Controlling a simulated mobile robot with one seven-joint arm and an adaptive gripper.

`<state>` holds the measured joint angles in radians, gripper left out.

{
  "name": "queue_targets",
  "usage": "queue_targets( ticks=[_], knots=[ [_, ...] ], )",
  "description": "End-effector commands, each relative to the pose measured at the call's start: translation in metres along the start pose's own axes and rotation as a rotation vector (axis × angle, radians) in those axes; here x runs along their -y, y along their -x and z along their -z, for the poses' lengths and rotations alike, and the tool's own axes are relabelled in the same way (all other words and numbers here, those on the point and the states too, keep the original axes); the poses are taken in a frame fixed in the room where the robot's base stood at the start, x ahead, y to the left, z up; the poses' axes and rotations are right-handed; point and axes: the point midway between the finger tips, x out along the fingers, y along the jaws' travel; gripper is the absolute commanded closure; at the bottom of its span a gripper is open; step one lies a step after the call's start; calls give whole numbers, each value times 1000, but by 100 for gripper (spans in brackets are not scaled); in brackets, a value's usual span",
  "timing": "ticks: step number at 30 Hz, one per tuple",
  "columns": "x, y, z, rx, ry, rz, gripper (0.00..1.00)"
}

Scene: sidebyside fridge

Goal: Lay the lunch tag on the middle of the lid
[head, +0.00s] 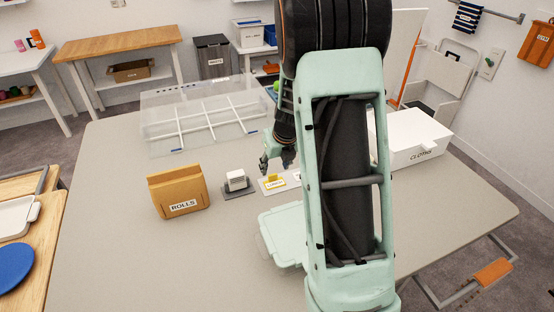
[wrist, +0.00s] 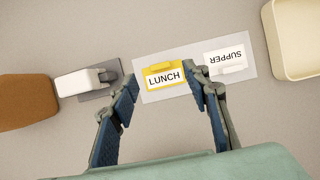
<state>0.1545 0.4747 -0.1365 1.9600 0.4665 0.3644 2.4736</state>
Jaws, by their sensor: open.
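The yellow lunch tag (wrist: 165,76) lies on a pale flat mat (wrist: 150,94), its word upright in the wrist view; the tag also shows in the head view (head: 275,182). My gripper (wrist: 165,92) is open above the mat, its blue-padded fingers on either side of the tag and apart from it. In the head view my gripper (head: 277,163) hangs just behind the tag. A white supper tag (wrist: 228,61) lies to the right on the same mat. A pale green box with a lid (head: 283,234) sits nearer me, partly hidden by my arm.
A brown ROLLS box (head: 179,190) and a small white block on a grey base (head: 236,181) stand left of the mat. A clear divided bin (head: 205,115) lies at the back. A white CLOTHS box (head: 416,138) is on the right. The table's front left is clear.

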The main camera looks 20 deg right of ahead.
Motion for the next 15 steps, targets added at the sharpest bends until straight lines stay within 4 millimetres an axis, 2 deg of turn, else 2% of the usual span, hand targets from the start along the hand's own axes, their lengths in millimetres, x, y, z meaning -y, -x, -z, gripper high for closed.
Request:
queue_targets(
  ticks=[1,6,15],
  knots=[
    [1,-11,1,-3,-1,-1,56],
    [1,-35,0,-1,-1,0,56],
    [0,-53,0,1,0,0,56]
  ],
)
